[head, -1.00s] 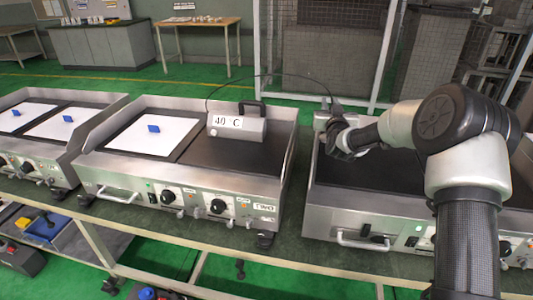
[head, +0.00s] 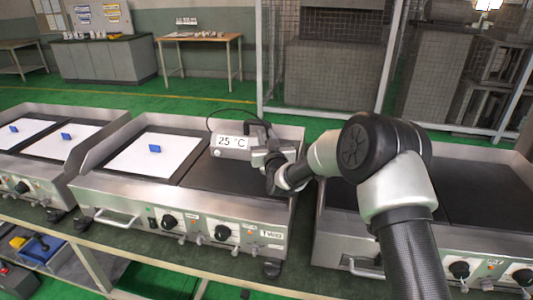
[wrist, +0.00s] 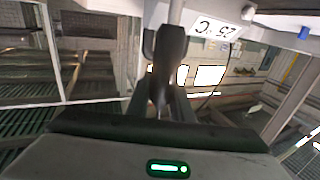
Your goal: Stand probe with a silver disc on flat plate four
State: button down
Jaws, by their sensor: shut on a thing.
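My gripper (head: 272,158) is over the right part of the middle griddle, close to the grey temperature box. In the wrist view, it (wrist: 163,95) is shut on the probe's dark handle (wrist: 172,48); a grey shaft continues toward the top edge. The silver disc cannot be made out in either view. The bare dark plate (head: 215,176), right of the white-covered one on the middle griddle, appears to be plate four; no number is readable. The temperature box (head: 229,145) stands at its back and reads 25 °C. Its black cable (head: 228,108) arcs toward my gripper.
A white sheet with a blue block (head: 155,149) covers the middle griddle's left plate. The left griddle has white sheets (head: 62,148) with blue blocks. The right griddle (head: 475,195) looks bare. Raised metal sides (head: 301,165) edge the middle griddle.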

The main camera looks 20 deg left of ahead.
jog(key=shift+f, duration=2.05)
jog(key=shift+f+b, duration=0.1)
jog(key=shift+b, duration=0.25)
jog(key=shift+f, duration=0.1)
jog(key=c, duration=1.6)
grip_release()
jog(key=shift+o, duration=0.2)
